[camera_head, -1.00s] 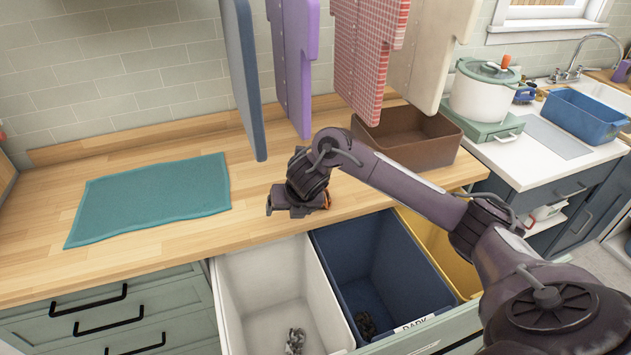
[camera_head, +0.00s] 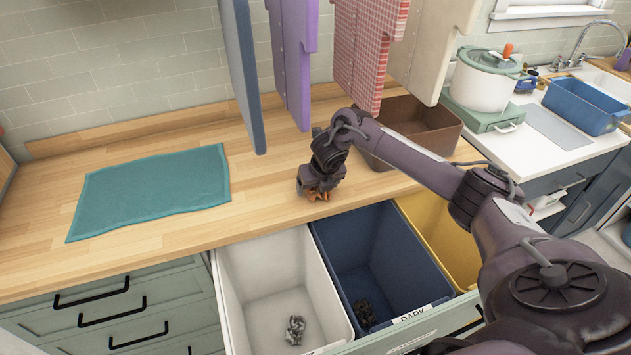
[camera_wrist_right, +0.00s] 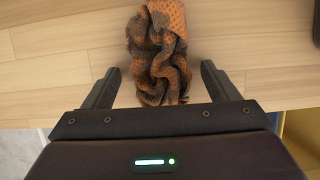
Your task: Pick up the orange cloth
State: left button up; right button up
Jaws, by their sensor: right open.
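The orange cloth (camera_wrist_right: 160,50) is a crumpled orange and dark grey piece on the wooden counter. In the right wrist view it lies ahead of my right gripper (camera_wrist_right: 162,82), its near end between the two open fingers. In the head view only a small part of the cloth (camera_head: 318,195) shows under my right gripper (camera_head: 316,190), which points down at the counter near its front edge. The gripper hides the rest. I cannot tell whether the fingers touch the cloth. My left gripper is not in view.
A teal towel (camera_head: 150,192) lies flat at left. A brown box (camera_head: 430,125) stands behind my arm. Cloths hang above.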

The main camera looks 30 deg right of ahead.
jog(key=c, duration=1.1)
jog(key=shift+o, duration=0.2)
jog(key=shift+r, duration=0.1)
